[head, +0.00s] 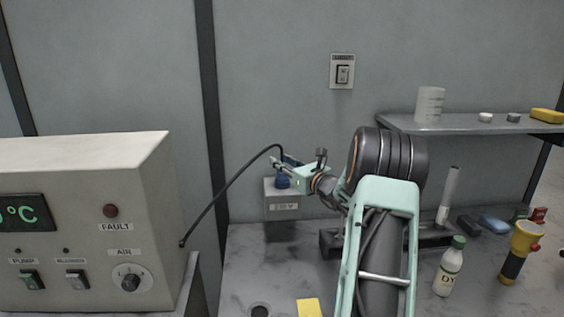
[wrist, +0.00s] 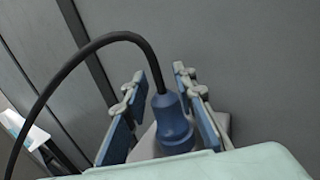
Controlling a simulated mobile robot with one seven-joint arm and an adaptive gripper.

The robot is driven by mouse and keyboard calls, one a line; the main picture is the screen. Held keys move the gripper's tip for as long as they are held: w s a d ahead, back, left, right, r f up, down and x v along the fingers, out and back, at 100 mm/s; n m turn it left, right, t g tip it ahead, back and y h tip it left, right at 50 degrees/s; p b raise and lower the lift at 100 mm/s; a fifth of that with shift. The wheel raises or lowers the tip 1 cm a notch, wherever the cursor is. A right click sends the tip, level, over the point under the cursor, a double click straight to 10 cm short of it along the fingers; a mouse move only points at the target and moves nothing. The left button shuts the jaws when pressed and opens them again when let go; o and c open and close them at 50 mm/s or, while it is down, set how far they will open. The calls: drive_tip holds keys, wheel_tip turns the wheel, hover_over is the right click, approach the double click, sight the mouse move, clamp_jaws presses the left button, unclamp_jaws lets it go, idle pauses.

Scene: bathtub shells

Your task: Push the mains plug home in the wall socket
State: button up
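The blue mains plug (head: 283,182) stands upright at the top of the grey socket box (head: 284,208), which bears a 230 V label. A black cable (head: 232,182) arches from the plug's top to the control cabinet. In the wrist view the plug (wrist: 173,124) is between the two blue-padded fingers of my gripper (wrist: 158,80). The fingers are apart, with a clear gap on the left of the plug and a narrower one on the right. The socket box's top (wrist: 147,147) shows below it. Any gap between plug and socket is hidden.
The control cabinet (head: 95,225) stands at the left. A wall switch (head: 342,72) is above the bench (head: 245,275). A shelf (head: 460,125) holds a beaker. A white bottle (head: 449,268) and yellow torch (head: 518,252) stand at the right. A yellow note (head: 309,307) lies in front.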

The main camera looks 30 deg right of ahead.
drive_tip(key=shift+s, duration=0.1)
drive_tip(key=s, duration=1.2)
drive_tip(key=shift+d, duration=0.45)
drive_tip(key=shift+w, duration=0.1)
